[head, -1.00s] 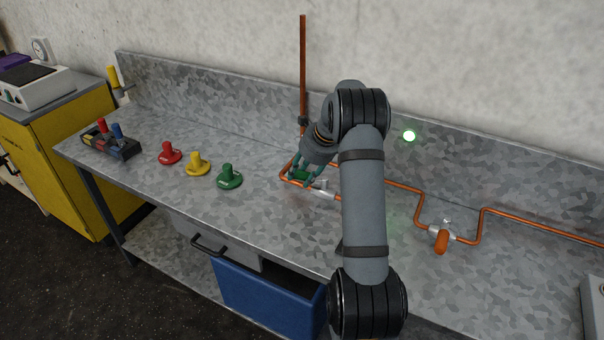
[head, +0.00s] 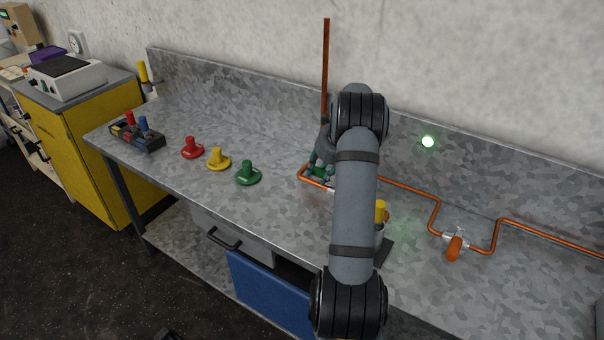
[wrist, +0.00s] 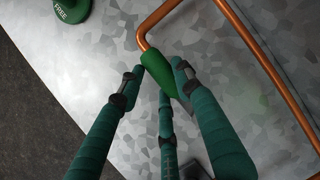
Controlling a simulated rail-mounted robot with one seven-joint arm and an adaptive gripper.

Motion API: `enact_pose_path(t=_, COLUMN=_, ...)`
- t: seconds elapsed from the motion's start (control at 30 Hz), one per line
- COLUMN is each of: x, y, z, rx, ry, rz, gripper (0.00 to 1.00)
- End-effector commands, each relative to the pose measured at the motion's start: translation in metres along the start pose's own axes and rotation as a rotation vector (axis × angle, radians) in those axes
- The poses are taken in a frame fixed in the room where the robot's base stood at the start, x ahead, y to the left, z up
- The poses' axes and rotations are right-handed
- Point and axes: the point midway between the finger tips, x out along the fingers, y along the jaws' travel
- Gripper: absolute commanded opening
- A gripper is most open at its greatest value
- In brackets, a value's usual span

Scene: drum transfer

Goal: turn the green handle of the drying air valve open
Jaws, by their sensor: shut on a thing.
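The green handle (wrist: 160,72) of the valve is between my gripper's teal fingers (wrist: 158,82) in the wrist view. My gripper is shut on it. The handle lies over the copper pipe just past a bend and looks roughly in line with that short run. In the head view only a bit of the green handle (head: 319,171) shows below my gripper (head: 322,166); my arm hides most of the valve. The valve body is largely hidden in both views.
The copper pipe (head: 400,186) runs right to a second valve with an orange handle (head: 454,247). Red (head: 192,148), yellow (head: 218,159) and green (head: 247,174) knobbed discs stand left on the bench. A yellow-topped object (head: 380,212) is partly behind my arm. A green light (head: 428,142) glows on the backsplash.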

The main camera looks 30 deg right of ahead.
Motion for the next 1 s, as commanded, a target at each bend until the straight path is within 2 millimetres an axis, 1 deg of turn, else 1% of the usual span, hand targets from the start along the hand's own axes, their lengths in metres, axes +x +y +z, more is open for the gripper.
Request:
enact_pose_path(t=0.2, x=0.0, y=0.001, z=0.002, rx=0.008, ry=-0.003, rz=0.0, gripper=0.0)
enact_pose_path(t=0.23, x=0.0, y=0.001, z=0.002, rx=0.008, ry=-0.003, rz=0.0, gripper=0.35)
enact_pose_path(t=0.5, x=0.0, y=0.001, z=0.002, rx=0.004, ry=-0.003, rz=0.0, gripper=0.51)
enact_pose_path(t=0.57, x=0.0, y=0.001, z=0.002, rx=0.004, ry=-0.003, rz=0.0, gripper=0.54)
enact_pose_path(t=0.83, x=-0.001, y=0.001, z=0.002, rx=0.003, ry=-0.003, rz=0.0, gripper=0.54)
enact_pose_path(t=0.93, x=-0.008, y=0.0, z=0.002, rx=0.003, ry=-0.004, rz=-0.002, gripper=0.54)
enact_pose_path(t=1.0, x=-0.018, y=-0.001, z=0.002, rx=0.002, ry=-0.004, rz=-0.003, gripper=0.54)
